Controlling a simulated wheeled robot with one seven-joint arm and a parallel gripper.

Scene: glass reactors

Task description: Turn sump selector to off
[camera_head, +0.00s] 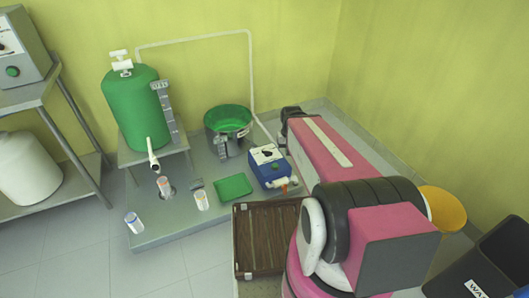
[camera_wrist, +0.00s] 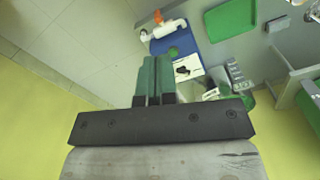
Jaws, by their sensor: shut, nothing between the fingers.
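A blue control box (camera_head: 269,170) stands on the grey platform, with a white upper panel carrying a small black knob. In the wrist view the box (camera_wrist: 187,30) shows upside down, with a round green button on its blue face and the black selector knob (camera_wrist: 182,70) on its white panel. My gripper (camera_wrist: 153,60) has its two green fingers together with nothing between them. In that picture the fingertips appear just left of the knob, and I see no contact. The knob's exact setting is too small to read. In the head view my arm reaches behind the box.
A green tank (camera_head: 135,108), a green-topped bucket (camera_head: 228,119) and a green tray (camera_head: 233,187) are on the platform left of the box. An orange-handled white valve (camera_head: 284,183) sits at the box's front. A brown slatted crate (camera_head: 243,272) stands in front.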

